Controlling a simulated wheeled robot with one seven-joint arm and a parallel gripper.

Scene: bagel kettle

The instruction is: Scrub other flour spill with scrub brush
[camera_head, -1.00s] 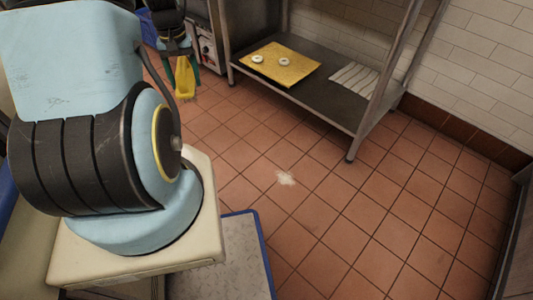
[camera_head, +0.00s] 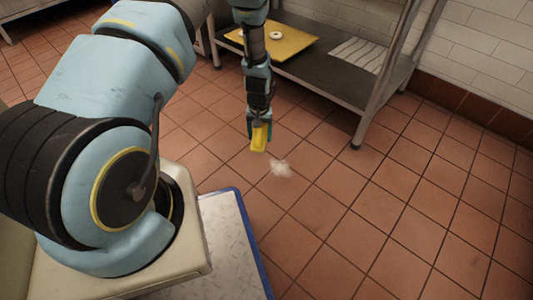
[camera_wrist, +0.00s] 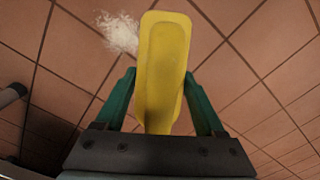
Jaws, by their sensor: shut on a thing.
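The flour spill (camera_head: 281,168) is a small white patch on the red tiled floor. It also shows in the wrist view (camera_wrist: 119,32), just left of the brush's far end. The scrub brush (camera_head: 259,138) shows as a yellow block hanging from my gripper (camera_head: 260,122). In the wrist view the yellow brush (camera_wrist: 162,65) sits between the two green fingers of my gripper (camera_wrist: 162,100), which is shut on it. The brush appears up and left of the spill in the head view. Its bristles are hidden, and I cannot tell its height above the floor.
A steel shelf unit (camera_head: 325,82) stands behind, with a yellow board (camera_head: 290,42) bearing a white ring-shaped piece and a striped cloth (camera_head: 357,54) on its low shelf. Its front leg (camera_head: 357,135) meets the floor right of the spill. Open tiled floor lies to the right.

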